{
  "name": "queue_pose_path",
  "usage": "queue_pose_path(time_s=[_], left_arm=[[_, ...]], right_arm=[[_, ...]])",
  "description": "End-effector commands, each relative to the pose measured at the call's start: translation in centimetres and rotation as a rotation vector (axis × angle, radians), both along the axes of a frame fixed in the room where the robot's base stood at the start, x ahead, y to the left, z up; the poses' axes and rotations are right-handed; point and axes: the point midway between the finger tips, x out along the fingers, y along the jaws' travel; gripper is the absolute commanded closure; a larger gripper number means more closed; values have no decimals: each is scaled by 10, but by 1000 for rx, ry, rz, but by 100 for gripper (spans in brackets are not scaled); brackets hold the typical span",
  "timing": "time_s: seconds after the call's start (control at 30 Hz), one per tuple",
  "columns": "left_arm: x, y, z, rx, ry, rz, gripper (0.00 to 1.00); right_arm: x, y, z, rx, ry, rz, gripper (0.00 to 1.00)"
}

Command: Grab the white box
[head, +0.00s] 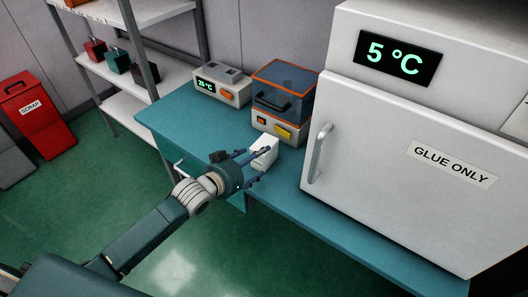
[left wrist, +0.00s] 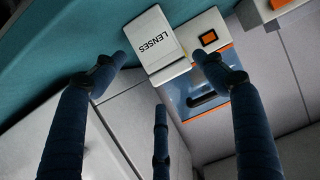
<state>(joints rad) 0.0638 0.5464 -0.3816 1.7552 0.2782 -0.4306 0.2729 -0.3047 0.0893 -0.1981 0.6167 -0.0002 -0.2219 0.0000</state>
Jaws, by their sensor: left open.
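The white box (head: 264,152) stands on the teal bench (head: 170,112) near its front edge, in front of the orange-framed machine. The left wrist view shows the box (left wrist: 152,38) with the word LENSES on it. My left gripper (head: 250,164) is open at the box, its fingers pointing toward it. In the left wrist view the fingertips (left wrist: 160,70) are spread, one towards each side of the box, with a third finger below. I cannot tell whether any finger touches it. My right gripper is not in view.
Behind the box stands an orange-framed machine (head: 283,95) with a dark clear lid. A small device (head: 221,84) reading 25 °C is left of it. A large white fridge (head: 375,140) marked GLUE ONLY is close on the right. A red scrap bin (head: 35,112) and shelves stand left.

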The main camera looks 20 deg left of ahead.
Motion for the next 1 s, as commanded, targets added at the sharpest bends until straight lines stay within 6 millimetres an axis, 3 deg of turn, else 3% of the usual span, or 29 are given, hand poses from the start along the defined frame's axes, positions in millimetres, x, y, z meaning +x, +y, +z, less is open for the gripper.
queue_pose_path(time_s=[0.63, 1.0], left_arm=[[64, -20, -27, -1, 1, 0, 29], [70, -23, -31, 0, 1, 0, 31]], right_arm=[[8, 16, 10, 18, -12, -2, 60], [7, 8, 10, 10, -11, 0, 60]])
